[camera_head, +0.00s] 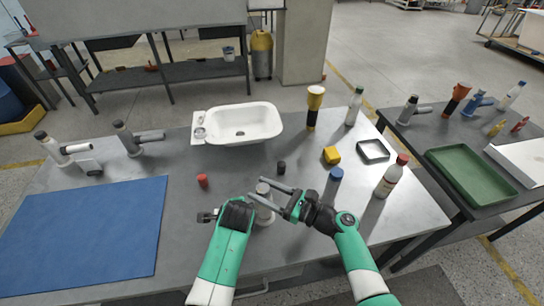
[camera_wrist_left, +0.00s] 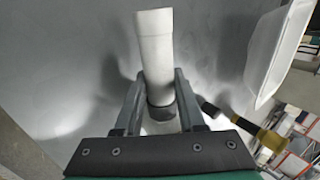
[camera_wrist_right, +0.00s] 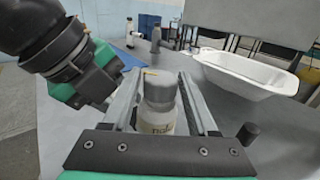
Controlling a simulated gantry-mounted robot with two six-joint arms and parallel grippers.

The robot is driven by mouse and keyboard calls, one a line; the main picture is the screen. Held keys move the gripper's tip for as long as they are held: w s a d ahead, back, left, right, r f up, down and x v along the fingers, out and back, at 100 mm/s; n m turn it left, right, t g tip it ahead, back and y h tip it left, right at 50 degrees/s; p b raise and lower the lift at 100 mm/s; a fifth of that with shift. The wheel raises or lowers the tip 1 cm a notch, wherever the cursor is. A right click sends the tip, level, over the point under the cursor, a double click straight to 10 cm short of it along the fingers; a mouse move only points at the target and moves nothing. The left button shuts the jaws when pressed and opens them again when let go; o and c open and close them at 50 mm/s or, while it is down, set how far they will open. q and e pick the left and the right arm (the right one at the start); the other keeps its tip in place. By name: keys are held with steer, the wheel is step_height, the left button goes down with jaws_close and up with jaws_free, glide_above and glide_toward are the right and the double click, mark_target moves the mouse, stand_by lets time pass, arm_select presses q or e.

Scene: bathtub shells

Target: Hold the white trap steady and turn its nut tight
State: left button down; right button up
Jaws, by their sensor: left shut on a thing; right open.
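The white trap (camera_head: 264,214) stands near the bench's front, with a grey top piece, between my two grippers. In the left wrist view my left gripper (camera_wrist_left: 160,95) is shut on it at a dark collar (camera_wrist_left: 161,117) below a white tube (camera_wrist_left: 155,48). In the head view the left gripper's fingers are hidden. My right gripper (camera_head: 258,190) is open, its fingers on either side of the trap's top. In the right wrist view the grey top piece (camera_wrist_right: 160,88) sits between the parted fingers above the white labelled body (camera_wrist_right: 156,122). I cannot tell whether they touch.
A white basin (camera_head: 243,128) lies behind. A red cap (camera_head: 202,181), a black cap (camera_head: 281,168), a blue-capped bottle (camera_head: 332,187) and a red-capped bottle (camera_head: 391,177) stand nearby. A blue mat (camera_head: 85,240) covers the left. Other traps (camera_head: 130,140) stand at the back left.

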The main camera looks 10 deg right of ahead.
steer(key=shift+f, duration=0.1)
steer(key=shift+a+m+t+h, duration=0.1)
steer(key=shift+m+t+h, duration=0.3)
steer(key=shift+t, duration=0.1)
steer(key=shift+m+t+h, duration=0.6)
steer(key=shift+m+h, duration=0.1)
steer(key=shift+h, duration=0.2)
steer(key=shift+s+d+m+t+h, duration=0.2)
steer(key=shift+s+m+t+h, duration=0.05)
steer(key=shift+m+t+h, duration=0.3)
steer(key=v, duration=1.2)
steer(key=a+r+n+t+y, duration=0.1)
steer(key=r+n, duration=0.6)
steer(key=r, duration=0.9)
steer(key=a+r+n+t+y, duration=0.1)
steer(key=a+r+n+t, duration=0.2)
steer(key=r+n, duration=0.5)
step_height(320, 180, up, 9)
steer(key=shift+r, duration=0.2)
